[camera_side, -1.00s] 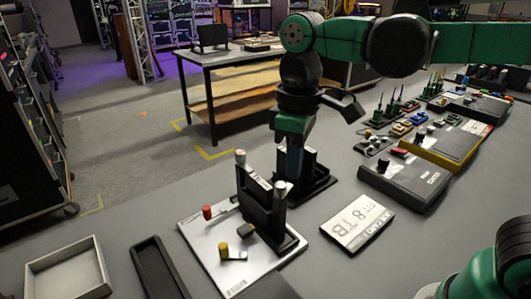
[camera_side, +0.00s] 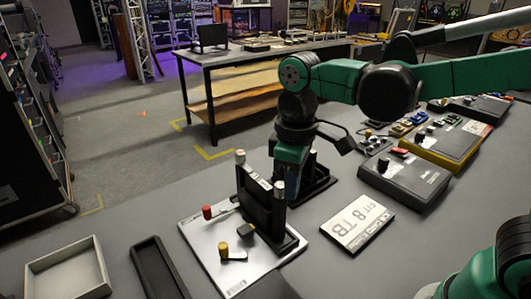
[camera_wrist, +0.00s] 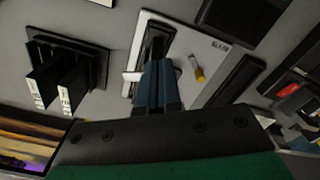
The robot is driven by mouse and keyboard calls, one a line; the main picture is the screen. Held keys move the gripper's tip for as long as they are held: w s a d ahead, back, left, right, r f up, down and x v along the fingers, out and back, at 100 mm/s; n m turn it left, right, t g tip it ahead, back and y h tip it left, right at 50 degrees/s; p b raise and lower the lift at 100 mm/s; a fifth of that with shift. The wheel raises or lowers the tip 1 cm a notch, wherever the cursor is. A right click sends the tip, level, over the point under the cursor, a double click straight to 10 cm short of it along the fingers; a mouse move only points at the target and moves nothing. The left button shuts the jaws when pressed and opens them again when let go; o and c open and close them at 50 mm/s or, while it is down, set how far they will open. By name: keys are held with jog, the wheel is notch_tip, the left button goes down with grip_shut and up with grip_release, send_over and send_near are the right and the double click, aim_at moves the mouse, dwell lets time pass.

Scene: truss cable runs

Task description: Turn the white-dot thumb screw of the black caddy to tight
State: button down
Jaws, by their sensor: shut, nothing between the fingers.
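The black caddy (camera_side: 258,207) stands upright on a pale plate (camera_side: 202,262). Two pale-topped thumb screws show on it in the side view, one at its far left end (camera_side: 240,157) and one at its near right end (camera_side: 279,189). I cannot make out a white dot or how tight either is. My gripper points down beside the caddy's right part, its tips hidden in the side view. In the wrist view my gripper (camera_wrist: 157,66) is shut and empty, its blue fingers over the caddy (camera_wrist: 153,43). A pale piece (camera_wrist: 131,76) shows beside the fingers; contact is unclear.
A red knob (camera_side: 207,212) and a yellow knob (camera_side: 223,249) are on the plate. A second black stand (camera_side: 318,180) is behind my gripper. A labelled card (camera_side: 357,222) lies to the right, with pedal-like boxes (camera_side: 405,178) beyond. Two trays (camera_side: 68,273) (camera_side: 158,270) lie left.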

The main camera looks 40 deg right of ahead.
jog(key=shift+w, duration=0.25)
jog(key=shift+w+d, duration=0.1)
jog(key=shift+d, duration=0.25)
dwell(0.3)
jog(key=shift+w+d, duration=0.2)
jog(key=shift+d, duration=0.2)
dwell(0.5)
notch_tip(320, 180, up, 6)
jog(key=shift+s+d, duration=0.2)
jog(key=shift+d, duration=0.05)
dwell(0.3)
